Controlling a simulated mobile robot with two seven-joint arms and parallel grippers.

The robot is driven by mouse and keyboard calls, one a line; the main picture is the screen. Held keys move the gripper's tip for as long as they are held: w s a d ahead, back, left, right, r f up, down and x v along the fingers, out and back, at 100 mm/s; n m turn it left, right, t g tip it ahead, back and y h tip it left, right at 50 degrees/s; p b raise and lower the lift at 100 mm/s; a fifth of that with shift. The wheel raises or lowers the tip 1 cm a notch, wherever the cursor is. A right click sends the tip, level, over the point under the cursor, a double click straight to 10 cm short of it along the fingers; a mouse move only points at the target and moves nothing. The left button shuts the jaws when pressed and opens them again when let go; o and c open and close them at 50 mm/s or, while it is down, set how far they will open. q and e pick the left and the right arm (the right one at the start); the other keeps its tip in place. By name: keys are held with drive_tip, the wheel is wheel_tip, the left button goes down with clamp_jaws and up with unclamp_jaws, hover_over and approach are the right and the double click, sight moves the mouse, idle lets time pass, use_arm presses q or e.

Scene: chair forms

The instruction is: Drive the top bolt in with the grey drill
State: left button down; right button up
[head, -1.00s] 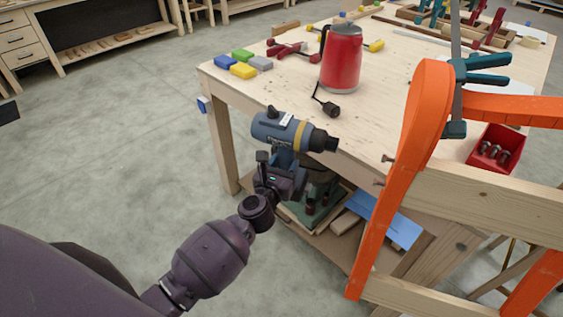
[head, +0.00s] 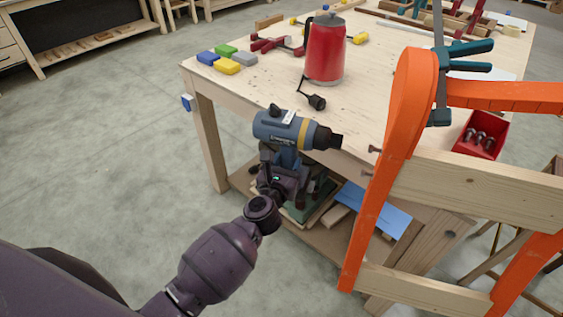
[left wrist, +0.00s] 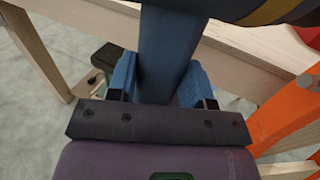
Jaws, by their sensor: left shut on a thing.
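The grey-blue drill (head: 290,130) is upright in the head view, its black chuck end pointing right toward the orange chair form (head: 405,130). My left gripper (head: 286,172) is shut on the drill's handle, which also shows between the fingers in the left wrist view (left wrist: 167,55). The top bolt (head: 375,149) sticks out to the left of the chair form's orange leg. A second bolt (head: 368,172) sticks out just below it. The drill's tip is left of the top bolt and slightly higher in the picture, with a gap between them. My right gripper is not in view.
The wooden workbench (head: 240,90) stands behind the drill. On it are a red kettle (head: 325,50), a black plug (head: 316,102), coloured blocks (head: 227,66) and a red tray of bolts (head: 482,134). A teal clamp (head: 465,55) is at the chair form. Open floor lies left.

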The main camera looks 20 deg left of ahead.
use_arm(q)
drive_tip(key=shift+w+d+r, duration=0.1)
drive_tip(key=shift+d+r, duration=0.05)
drive_tip(key=shift+d, duration=0.65)
drive_tip(key=shift+d+r, duration=0.1)
drive_tip(key=shift+d, duration=0.65)
